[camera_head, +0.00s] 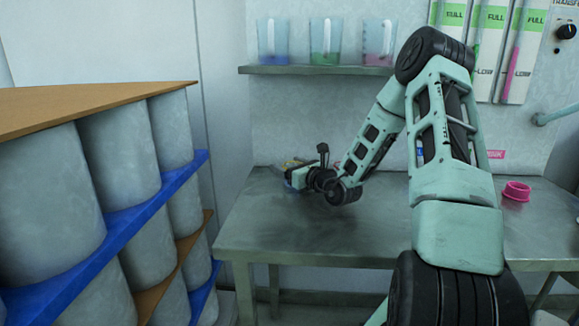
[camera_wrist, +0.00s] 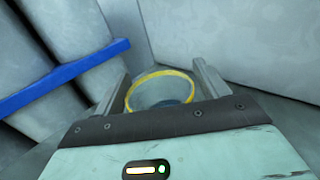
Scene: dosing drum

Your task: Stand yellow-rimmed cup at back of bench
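The yellow-rimmed cup (camera_wrist: 161,74) is between the two fingers of my gripper (camera_wrist: 164,85) in the wrist view. I look down into its pale inside, which has a bluish patch at the bottom. The left finger looks close against the rim and the right finger is very near it. I cannot tell whether the fingers press on the cup. In the head view my gripper (camera_head: 292,178) is low over the back left corner of the bench (camera_head: 290,230). The cup is mostly hidden there by the gripper, and its contact with the bench is unclear.
A pink ring-shaped item (camera_head: 516,191) sits on the bench at right. A wall shelf (camera_head: 315,70) above holds three beakers with coloured contents. A stack of grey drums (camera_head: 120,165) with blue and brown boards stands at left. The front middle of the bench is clear.

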